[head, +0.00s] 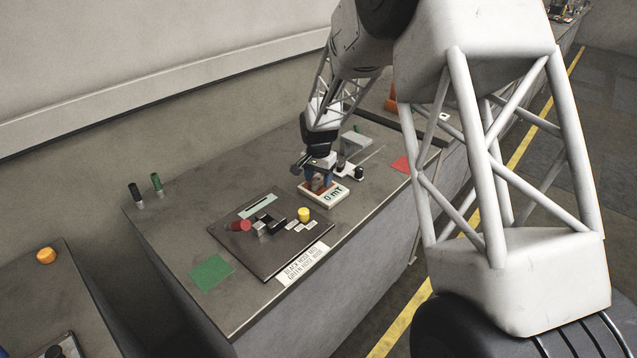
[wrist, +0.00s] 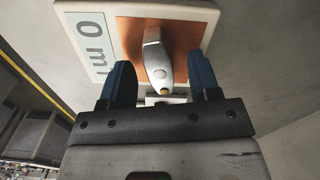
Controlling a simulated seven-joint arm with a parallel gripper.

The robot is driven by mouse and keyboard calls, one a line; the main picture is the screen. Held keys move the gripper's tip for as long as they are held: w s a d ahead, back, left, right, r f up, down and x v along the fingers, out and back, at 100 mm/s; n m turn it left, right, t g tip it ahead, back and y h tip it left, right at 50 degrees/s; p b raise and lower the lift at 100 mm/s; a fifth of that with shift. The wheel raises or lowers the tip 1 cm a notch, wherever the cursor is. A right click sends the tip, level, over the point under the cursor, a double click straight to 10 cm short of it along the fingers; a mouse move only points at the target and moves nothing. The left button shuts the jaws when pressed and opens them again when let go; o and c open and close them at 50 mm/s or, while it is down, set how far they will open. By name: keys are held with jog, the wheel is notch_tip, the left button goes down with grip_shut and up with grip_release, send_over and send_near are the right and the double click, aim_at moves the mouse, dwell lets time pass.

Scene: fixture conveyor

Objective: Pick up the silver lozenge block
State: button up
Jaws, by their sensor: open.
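The silver lozenge block (wrist: 155,58) is a narrow, rounded grey piece in the wrist view. It stands over the copper-coloured pad (wrist: 190,32) of a white-framed device (head: 336,197) whose display reads "0 mT". My gripper (wrist: 160,68) is open, with one blue finger on each side of the block and a visible gap on both sides. In the head view my gripper (head: 319,179) is low over the device, and its fingers partly hide the block.
A dark board (head: 263,262) with a red cylinder (head: 239,226), a yellow cylinder (head: 304,214) and small blocks lies left of the device. A green square (head: 211,272) and a red square (head: 400,164) mark the table. A grey fixture (head: 355,141) stands behind.

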aim_at(319, 179)
grip_shut()
jog(key=shift+r, duration=0.1)
dwell(0.3)
jog(key=shift+r, duration=0.75)
notch_tip(319, 179, up, 2)
jog(key=shift+r, duration=0.1)
jog(key=s+d, duration=0.1)
jog(key=s, duration=0.4)
jog(key=s+d, duration=0.1)
jog(key=s, duration=0.4)
jog(key=s+r, duration=0.1)
jog(key=s, duration=0.4)
jog(key=shift+s+d, duration=0.4)
jog(key=shift+r, duration=0.1)
